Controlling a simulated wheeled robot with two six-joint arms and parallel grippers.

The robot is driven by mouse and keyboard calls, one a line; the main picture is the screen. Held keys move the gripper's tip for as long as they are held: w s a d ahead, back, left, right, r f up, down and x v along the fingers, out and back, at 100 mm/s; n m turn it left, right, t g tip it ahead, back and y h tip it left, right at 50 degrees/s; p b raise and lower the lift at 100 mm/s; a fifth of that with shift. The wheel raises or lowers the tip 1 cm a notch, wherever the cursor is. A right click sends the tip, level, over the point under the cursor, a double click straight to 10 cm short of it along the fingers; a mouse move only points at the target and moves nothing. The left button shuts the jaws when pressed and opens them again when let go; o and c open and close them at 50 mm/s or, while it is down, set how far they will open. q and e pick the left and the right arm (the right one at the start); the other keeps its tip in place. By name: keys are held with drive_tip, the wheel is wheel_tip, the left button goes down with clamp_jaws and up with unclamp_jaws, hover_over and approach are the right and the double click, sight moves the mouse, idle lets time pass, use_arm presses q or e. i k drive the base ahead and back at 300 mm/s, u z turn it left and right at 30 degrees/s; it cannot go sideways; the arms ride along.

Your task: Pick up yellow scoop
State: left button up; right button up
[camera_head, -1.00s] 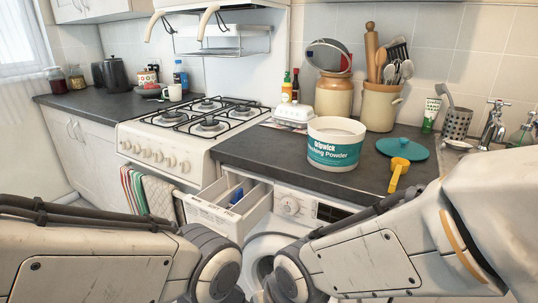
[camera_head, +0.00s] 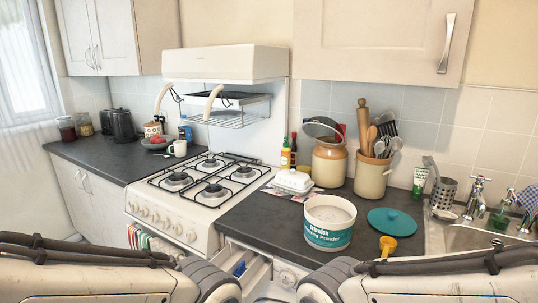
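The yellow scoop (camera_head: 387,246) lies on the dark counter near its front edge, to the right of the washing powder tub. Its bowl end shows; my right arm hides most of its handle. The white and teal washing powder tub (camera_head: 329,224) stands open on the counter with pale powder inside. Its teal lid (camera_head: 392,221) lies flat behind the scoop. Both my arms cross the bottom of the view, but neither gripper shows.
An open drawer (camera_head: 258,272) sticks out below the counter, left of the washer. The gas stove (camera_head: 205,186) is at the left, a white butter dish (camera_head: 293,181) is behind the tub, and utensil crocks (camera_head: 371,178) stand at the back. The sink (camera_head: 468,238) is at the right.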

sight(388, 244)
drive_tip(key=z, duration=0.75)
